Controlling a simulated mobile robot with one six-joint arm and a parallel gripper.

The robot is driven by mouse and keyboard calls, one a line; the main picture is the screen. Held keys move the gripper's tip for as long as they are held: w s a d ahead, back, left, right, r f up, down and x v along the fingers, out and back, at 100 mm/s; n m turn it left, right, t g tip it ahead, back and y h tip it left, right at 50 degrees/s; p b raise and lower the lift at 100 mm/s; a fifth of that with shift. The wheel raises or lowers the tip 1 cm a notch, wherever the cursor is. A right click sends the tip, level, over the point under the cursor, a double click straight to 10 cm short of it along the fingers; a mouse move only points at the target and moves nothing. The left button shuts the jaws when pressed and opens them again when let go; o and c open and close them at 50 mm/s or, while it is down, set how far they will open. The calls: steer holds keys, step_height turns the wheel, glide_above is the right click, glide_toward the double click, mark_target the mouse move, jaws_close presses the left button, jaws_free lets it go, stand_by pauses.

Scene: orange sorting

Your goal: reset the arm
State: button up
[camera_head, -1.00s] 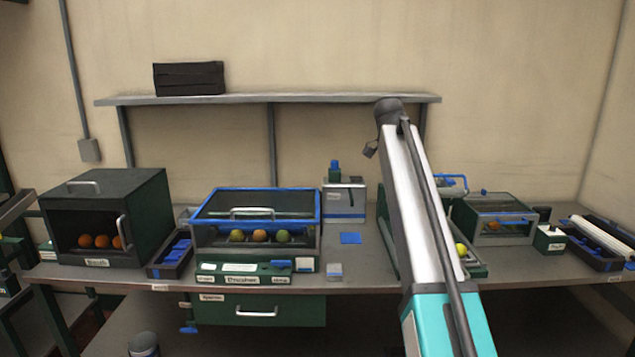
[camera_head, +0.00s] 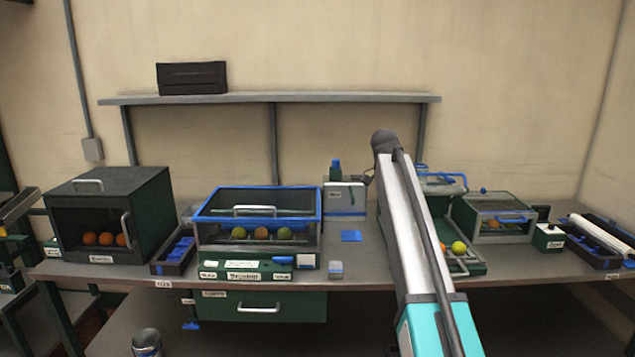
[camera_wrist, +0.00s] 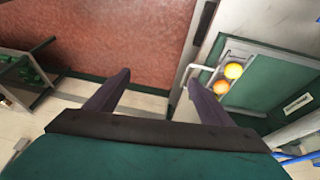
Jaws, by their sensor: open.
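My arm (camera_head: 410,220) rises from the lower right of the head view and reaches up in front of the table. My gripper is hidden in that view. In the wrist view my gripper (camera_wrist: 150,95) shows two dark fingers spread apart with nothing between them. Beyond the fingers are the reddish floor and the table edge. Two fruits, one yellow (camera_wrist: 233,71) and one orange (camera_wrist: 221,87), lie in a green tray (camera_wrist: 262,85) to the right of the fingers, apart from them.
A dark green box (camera_head: 150,190) with oranges stands at the left. A blue-rimmed glass case (camera_head: 312,235) with several fruits stands mid-table. A smaller glass case (camera_head: 500,205) and a dark tray (camera_head: 608,262) are at the right. A shelf (camera_head: 270,98) runs along the wall.

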steer(key=s+a+f+n+g, duration=0.15)
steer(key=s+f, duration=0.45)
steer(key=f, duration=0.9)
steer(key=s+f+n+g, duration=0.15)
steer(key=s+f, duration=0.45)
steer(key=f, duration=0.8)
steer(key=s+a+f+n+g, duration=0.15)
steer(key=s+f, duration=0.45)
steer(key=f, duration=0.9)
steer(key=s+a+f+n+y, duration=0.1)
steer(key=s+a+f+n, duration=0.1)
steer(key=s+f+n, duration=0.2)
steer(key=s+a+f+n+y, duration=0.2)
steer(key=s+f+n, duration=0.3)
steer(key=s+f, duration=0.6)
steer(key=s+a+f+n+y, duration=0.1)
steer(key=s+a+f+n, duration=0.2)
steer(key=s+f, duration=0.5)
steer(key=s+n, duration=0.1)
steer(key=s, duration=1)
steer(key=shift+s+n, duration=0.35)
